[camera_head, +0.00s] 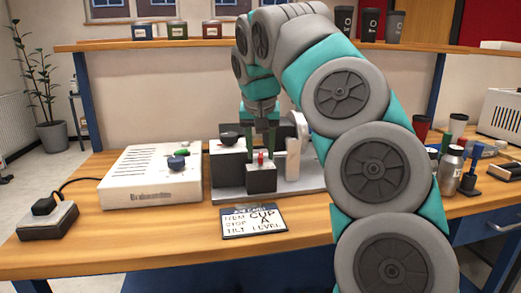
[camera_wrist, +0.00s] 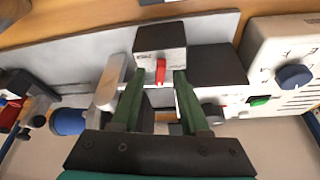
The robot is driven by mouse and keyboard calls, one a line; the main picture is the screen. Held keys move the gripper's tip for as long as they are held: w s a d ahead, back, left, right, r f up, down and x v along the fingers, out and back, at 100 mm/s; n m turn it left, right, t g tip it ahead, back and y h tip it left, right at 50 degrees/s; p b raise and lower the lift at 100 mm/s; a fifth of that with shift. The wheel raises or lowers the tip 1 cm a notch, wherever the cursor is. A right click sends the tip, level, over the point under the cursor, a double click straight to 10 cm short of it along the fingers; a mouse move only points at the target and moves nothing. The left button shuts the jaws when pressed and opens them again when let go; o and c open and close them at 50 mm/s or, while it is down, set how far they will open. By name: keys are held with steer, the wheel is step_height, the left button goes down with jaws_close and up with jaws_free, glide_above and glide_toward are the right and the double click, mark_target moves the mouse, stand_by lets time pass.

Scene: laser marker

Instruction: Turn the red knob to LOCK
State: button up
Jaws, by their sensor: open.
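The red knob (camera_head: 261,159) stands on the pale top of a small block with a black front (camera_head: 261,181), on the grey base plate of the machine. In the wrist view, the red knob (camera_wrist: 160,71) is a narrow bar pointing up and down the picture, beside small markings on the pale face that are too small to read. My gripper (camera_head: 261,150) points down over the block. In the wrist view, the green fingers of my gripper (camera_wrist: 156,76) are apart, one on each side of the knob, with visible gaps. It holds nothing.
A white control box (camera_head: 150,176) with a blue knob (camera_head: 177,163) and a green button stands to the left. A taller dark-topped block (camera_head: 229,158) is close beside the knob's block. A sign card (camera_head: 254,222) lies in front. Bottles and cups stand at the right.

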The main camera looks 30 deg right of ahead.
jaws_close()
stand_by(0.4)
